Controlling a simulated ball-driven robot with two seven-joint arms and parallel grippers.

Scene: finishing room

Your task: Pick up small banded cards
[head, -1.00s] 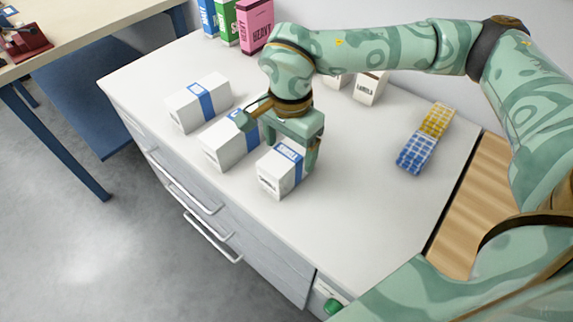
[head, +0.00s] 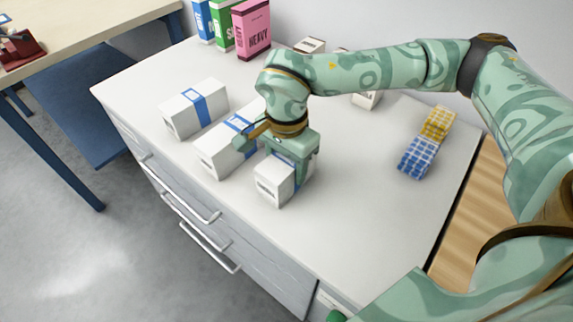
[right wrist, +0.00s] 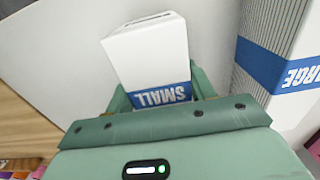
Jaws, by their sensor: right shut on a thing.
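The small banded cards (head: 270,184) are a white block with a blue band, standing on the white counter near its front edge. In the right wrist view the block (right wrist: 148,55) shows the word SMALL on its band, upside down, between the fingers. My right gripper (head: 290,172) is over the block from above and shut on it, hiding most of the band in the head view. The block seems to rest on the counter. My left gripper is not in view.
Two larger white blue-banded blocks stand to the left, one close by (head: 222,150) and one farther (head: 193,112). Blue, green and pink boxes (head: 253,32) stand at the back. Blue and yellow checked packs (head: 417,158) lie right. The counter's front right (head: 335,225) is clear.

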